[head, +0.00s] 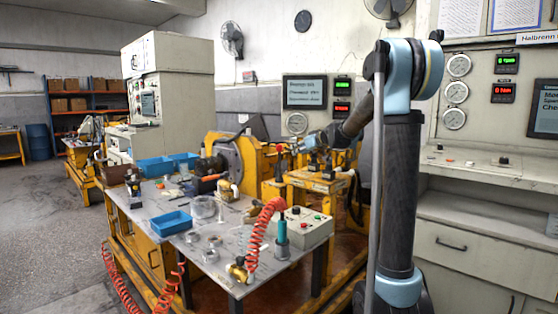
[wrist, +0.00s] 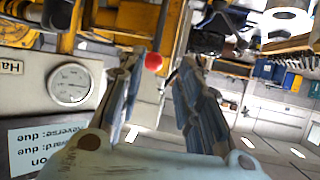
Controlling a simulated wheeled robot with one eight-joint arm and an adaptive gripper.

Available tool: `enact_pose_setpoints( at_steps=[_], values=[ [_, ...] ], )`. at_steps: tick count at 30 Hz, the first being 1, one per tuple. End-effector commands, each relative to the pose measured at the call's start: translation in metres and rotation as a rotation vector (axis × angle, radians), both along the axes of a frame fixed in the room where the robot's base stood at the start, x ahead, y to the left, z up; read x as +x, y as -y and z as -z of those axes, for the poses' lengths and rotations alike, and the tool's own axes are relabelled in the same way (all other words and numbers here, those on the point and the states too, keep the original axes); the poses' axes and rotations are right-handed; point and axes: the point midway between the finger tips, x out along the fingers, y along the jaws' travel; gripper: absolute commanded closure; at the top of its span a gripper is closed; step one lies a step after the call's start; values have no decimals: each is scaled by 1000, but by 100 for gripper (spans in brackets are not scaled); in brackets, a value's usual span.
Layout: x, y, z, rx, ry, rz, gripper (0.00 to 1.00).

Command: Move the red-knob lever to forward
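The lever's red knob (wrist: 153,61) shows in the wrist view between the tips of my gripper (wrist: 162,67). The two fingers are apart, with a clear gap between them. The knob looks closer to the left finger; I cannot tell its depth or whether it touches. In the head view my gripper (head: 302,144) reaches left over the yellow machine, and a small red knob (head: 279,148) shows just left of its tips. The lever's shaft is not clear in either view.
A yellow machine frame (head: 318,184) stands below my gripper. The worktable (head: 183,256) in front carries a blue tray (head: 170,223), a control box (head: 301,229) and a red coiled hose (head: 262,228). A round gauge (wrist: 70,84) and a text panel (wrist: 48,143) show in the wrist view.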

Motion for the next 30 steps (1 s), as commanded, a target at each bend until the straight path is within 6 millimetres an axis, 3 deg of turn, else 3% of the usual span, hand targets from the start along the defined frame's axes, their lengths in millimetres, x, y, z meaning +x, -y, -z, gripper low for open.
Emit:
enact_pose_setpoints(
  at_steps=[8,30],
  values=[
    [19,-10,3,4,16,0,68],
    [95,-78,46,4,15,-1,68]
  ],
)
